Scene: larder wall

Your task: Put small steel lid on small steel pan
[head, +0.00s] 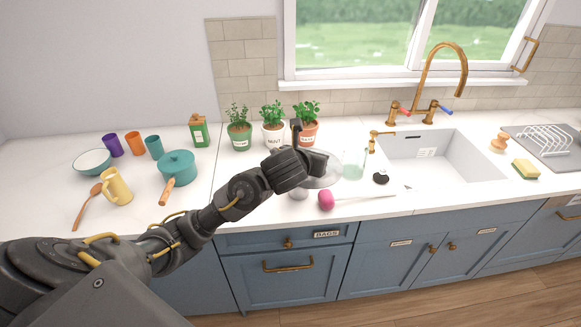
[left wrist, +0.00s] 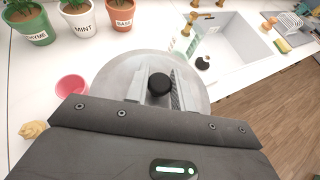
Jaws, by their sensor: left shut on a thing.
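The small steel lid (left wrist: 205,90) is a round grey disc with a black knob (left wrist: 160,84). In the left wrist view the knob sits between the two fingers of my left gripper (left wrist: 160,92), which is shut on it. In the head view the lid (head: 324,172) is held by my left gripper (head: 306,165) above the counter, right of the potted herbs. My right gripper is not in view.
A pink item (head: 326,200) lies near the counter's front edge. Potted herbs (head: 272,130) stand behind. A teal pot (head: 176,167) and yellow mug (head: 117,187) are left.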

